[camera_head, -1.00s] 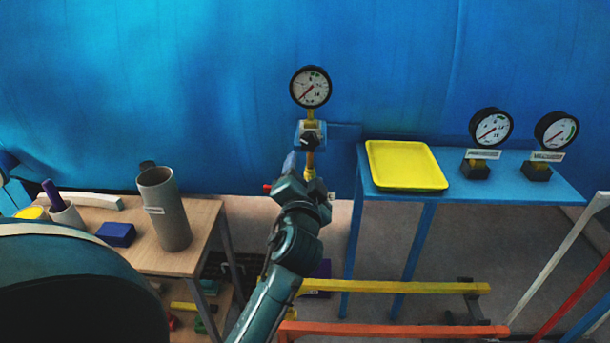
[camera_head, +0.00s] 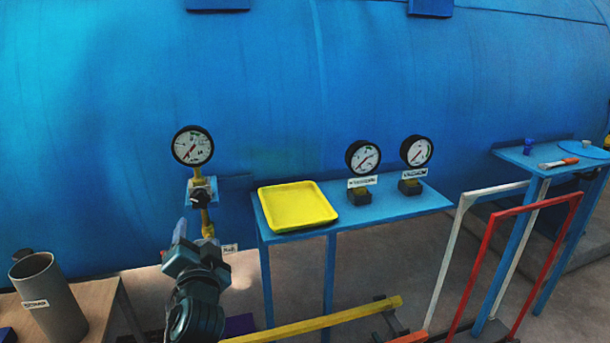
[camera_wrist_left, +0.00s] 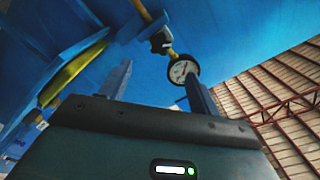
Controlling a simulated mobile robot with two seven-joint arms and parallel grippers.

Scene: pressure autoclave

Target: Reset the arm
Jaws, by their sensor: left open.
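My left gripper (camera_head: 192,236) is dark teal and sits below the gauge and valve on the blue vessel's wall. In the wrist view its two fingers (camera_wrist_left: 157,82) stand apart with nothing between them. The wall gauge (camera_head: 192,146) has a white dial and black rim. Under it is a valve with a black knob (camera_head: 201,198) on a yellow pipe. In the wrist view the gauge (camera_wrist_left: 183,71) shows beyond the fingers, apart from them. My right gripper is not in view.
A blue table (camera_head: 421,203) holds a yellow tray (camera_head: 297,205) and two gauges on stands (camera_head: 363,158) (camera_head: 417,152). A grey cylinder (camera_head: 48,297) stands on a wooden table at lower left. White and red rails (camera_head: 497,247) stand at right, before another blue table (camera_head: 535,156).

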